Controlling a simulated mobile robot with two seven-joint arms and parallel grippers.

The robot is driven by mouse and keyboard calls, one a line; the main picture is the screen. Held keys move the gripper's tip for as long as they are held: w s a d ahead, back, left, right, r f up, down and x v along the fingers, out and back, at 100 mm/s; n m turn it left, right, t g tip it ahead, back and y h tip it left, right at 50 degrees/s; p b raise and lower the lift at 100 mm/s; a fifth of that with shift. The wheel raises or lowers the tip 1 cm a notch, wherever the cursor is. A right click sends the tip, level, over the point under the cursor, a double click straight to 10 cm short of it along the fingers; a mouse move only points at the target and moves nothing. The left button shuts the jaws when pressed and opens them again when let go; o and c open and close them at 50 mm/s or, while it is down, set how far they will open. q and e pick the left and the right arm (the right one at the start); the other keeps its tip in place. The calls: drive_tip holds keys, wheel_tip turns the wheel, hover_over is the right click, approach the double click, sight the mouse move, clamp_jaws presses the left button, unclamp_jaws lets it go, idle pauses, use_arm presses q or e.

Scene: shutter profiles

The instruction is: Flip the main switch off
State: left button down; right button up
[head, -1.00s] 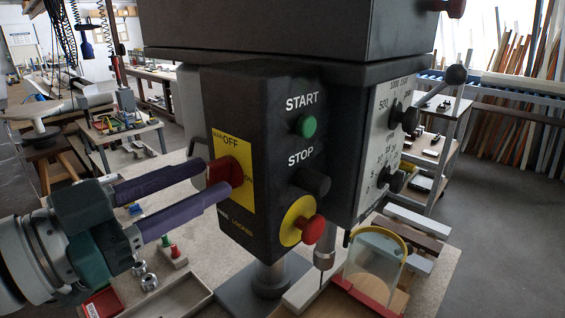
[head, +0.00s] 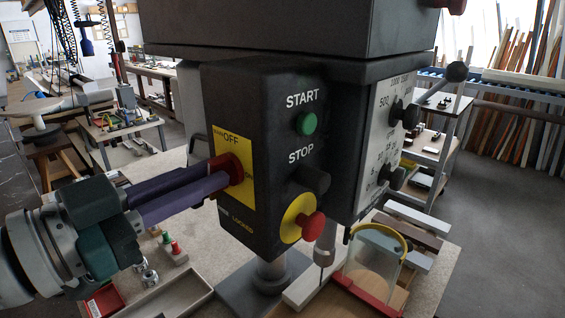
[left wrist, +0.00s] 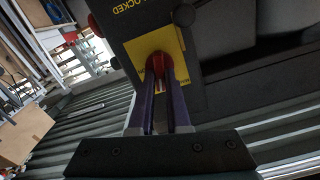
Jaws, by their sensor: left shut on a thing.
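The red main switch (head: 234,167) sits on a yellow plate (head: 231,197) on the left face of the dark control box. "OFF" shows at the top of the plate and part of "ON" at its right. My left gripper (head: 220,176) comes in from the left, its purple fingers shut on the switch's red handle. In the left wrist view the fingers (left wrist: 160,92) lie either side of the red switch (left wrist: 159,66). The fingers partly cover the handle, so I cannot tell its exact angle. My right gripper is not in view.
The box's front carries a green START button (head: 306,124), a black STOP knob (head: 312,179) and a red mushroom button (head: 313,225) on yellow. A clear guard (head: 373,262) stands at lower right. A tray (head: 178,297) and small parts lie on the bench below.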

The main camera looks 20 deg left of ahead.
use_arm(q)
drive_tip(key=n, duration=0.3)
drive_tip(key=shift+p, duration=0.35)
drive_tip(key=c, duration=0.9)
unclamp_jaws()
drive_tip(key=shift+a, duration=0.1)
